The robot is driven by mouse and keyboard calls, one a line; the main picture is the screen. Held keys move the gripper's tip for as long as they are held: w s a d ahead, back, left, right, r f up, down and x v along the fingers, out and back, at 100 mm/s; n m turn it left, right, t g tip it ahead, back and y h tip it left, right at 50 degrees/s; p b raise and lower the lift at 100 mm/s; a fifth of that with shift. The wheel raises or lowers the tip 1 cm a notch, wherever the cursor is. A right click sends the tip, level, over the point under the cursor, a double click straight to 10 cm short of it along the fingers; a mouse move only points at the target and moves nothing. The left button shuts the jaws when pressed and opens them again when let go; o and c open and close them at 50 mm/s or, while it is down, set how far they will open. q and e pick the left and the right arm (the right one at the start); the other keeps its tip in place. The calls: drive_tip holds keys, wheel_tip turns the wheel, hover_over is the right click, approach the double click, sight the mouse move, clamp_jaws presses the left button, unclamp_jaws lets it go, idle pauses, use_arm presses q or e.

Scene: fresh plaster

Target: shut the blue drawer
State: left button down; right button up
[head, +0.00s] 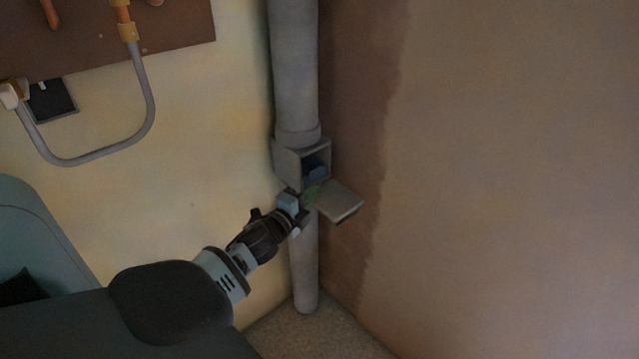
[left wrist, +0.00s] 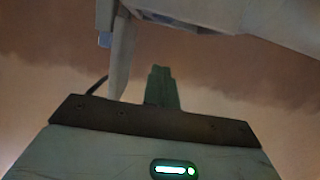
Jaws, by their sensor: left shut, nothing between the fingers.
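I make out no clearly blue drawer. A grey box (head: 290,163) is fixed on a pipe in the corner in the head view. Its front is open, and a dark bluish thing (head: 316,168) shows inside, too dim to name. A pale flat panel (head: 338,203) sticks out below the opening. My left gripper (head: 311,194) is at the panel's left side, just below the opening. Its greenish fingers (left wrist: 162,72) are together and empty in the left wrist view. I cannot tell whether they touch the panel. My right gripper is not in view.
The grey pipe (head: 296,70) runs down the corner to the floor (head: 330,330). A brown board (head: 100,45) with a looped grey hose (head: 140,105) hangs on the left wall. The right wall (head: 520,180) is bare, with free room before it.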

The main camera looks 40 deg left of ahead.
use_arm(q)
drive_tip(key=shift+s+d+r, duration=0.1)
drive_tip(key=shift+s+d, duration=0.15)
drive_tip(key=shift+s, duration=0.85)
drive_tip(key=shift+s+d, duration=0.25)
drive_tip(key=shift+s, duration=0.85)
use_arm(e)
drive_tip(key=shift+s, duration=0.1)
